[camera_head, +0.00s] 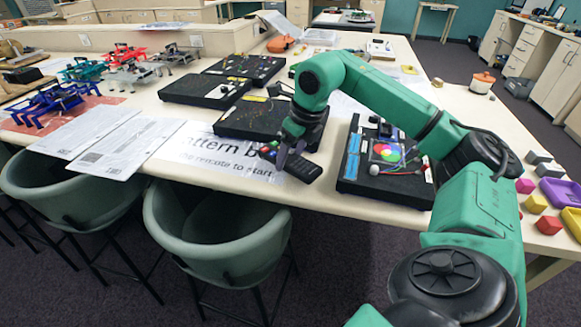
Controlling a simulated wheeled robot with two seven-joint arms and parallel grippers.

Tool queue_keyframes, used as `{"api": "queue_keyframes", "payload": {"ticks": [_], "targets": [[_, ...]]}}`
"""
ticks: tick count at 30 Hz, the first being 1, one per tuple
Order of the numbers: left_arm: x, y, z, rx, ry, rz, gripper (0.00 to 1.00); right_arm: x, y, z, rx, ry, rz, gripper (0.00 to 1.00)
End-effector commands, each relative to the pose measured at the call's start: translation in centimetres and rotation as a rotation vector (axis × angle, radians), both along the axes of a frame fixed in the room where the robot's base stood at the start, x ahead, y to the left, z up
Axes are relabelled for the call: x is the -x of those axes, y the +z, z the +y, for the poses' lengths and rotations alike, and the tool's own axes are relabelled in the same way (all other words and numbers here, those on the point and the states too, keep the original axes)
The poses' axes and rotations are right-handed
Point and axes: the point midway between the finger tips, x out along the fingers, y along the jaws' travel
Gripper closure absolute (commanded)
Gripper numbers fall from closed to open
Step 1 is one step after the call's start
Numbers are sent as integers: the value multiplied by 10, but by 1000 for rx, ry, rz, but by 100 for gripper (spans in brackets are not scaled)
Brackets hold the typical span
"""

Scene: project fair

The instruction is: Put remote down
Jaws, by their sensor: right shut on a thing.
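A dark remote (303,167) with small buttons is in my right gripper (281,155), at the front edge of the long cream table (222,176). The gripper is shut on one end of it, and the fingertips are partly hidden. My right arm reaches in from the lower right. My left gripper is not in view.
A black board with a coloured disc (387,155) stands just right of the remote. More black boards (252,119) lie behind it. Paper sheets (122,148) and coloured drone-like frames (45,103) are at left. Green chairs (215,225) stand at the front edge. Coloured blocks (536,203) lie at right.

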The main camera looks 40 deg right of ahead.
Motion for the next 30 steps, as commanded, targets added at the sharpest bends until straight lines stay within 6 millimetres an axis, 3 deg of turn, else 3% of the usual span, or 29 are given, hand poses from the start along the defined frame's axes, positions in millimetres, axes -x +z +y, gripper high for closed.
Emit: {"api": "queue_keyframes", "payload": {"ticks": [4, 14, 15, 17, 24, 30], "targets": [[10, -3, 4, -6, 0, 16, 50, 0, -27, -1, 1, 0, 3, 92], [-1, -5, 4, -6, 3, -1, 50, 0, -32, 0, 0, 1, 1, 92], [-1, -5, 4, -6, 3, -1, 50, 0, -32, 0, 0, 1, 1, 24], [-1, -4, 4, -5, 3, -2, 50, 0, -31, 0, 0, 1, 1, 2], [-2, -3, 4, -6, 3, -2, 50, 0, -29, 0, 0, 1, 1, 0], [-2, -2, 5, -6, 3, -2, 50, 7, -2, -1, 1, 1, -3, 0]]}}
